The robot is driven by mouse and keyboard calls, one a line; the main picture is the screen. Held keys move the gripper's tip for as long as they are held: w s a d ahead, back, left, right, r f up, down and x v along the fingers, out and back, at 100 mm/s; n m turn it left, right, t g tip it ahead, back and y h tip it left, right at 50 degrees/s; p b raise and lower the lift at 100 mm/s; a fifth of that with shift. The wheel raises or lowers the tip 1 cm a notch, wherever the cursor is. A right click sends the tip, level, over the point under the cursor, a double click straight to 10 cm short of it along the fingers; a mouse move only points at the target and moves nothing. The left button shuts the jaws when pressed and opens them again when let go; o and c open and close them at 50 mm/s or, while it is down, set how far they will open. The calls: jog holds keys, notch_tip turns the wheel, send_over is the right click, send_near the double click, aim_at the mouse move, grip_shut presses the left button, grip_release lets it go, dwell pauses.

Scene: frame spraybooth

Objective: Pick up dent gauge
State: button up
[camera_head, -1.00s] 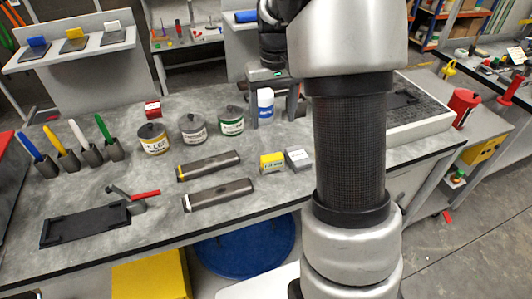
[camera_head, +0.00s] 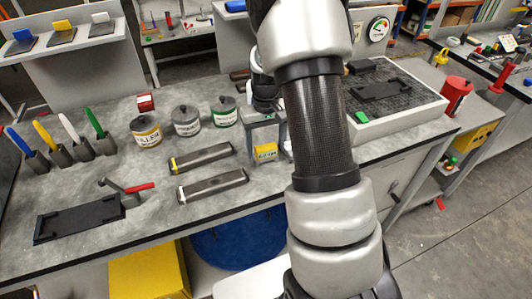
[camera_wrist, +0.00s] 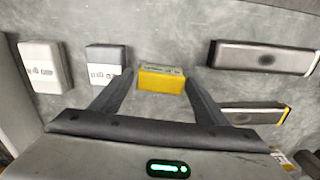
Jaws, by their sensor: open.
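No thing in view is readably marked as the dent gauge. A small yellow block (camera_head: 265,152) with a pale, unreadable label lies on the grey bench top; it also shows in the wrist view (camera_wrist: 161,78). My gripper (camera_head: 266,157) is open above it. In the wrist view, the fingers of my gripper (camera_wrist: 159,77) stand on either side of the yellow block, with gaps visible. A grey block with a white label (camera_wrist: 106,62) lies just outside the left finger. A white block (camera_wrist: 45,66) lies farther left.
Two long dark bars (camera_head: 212,186) lie left of my gripper. Three lidded tins (camera_head: 186,121) stand behind them. A grey tray (camera_head: 400,112) is at right. A black holder (camera_head: 80,220) and red-handled tool (camera_head: 138,188) are at front left. My arm hides part of the bench.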

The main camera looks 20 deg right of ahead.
notch_tip(320, 180, down, 2)
jog(key=shift+f, duration=0.15)
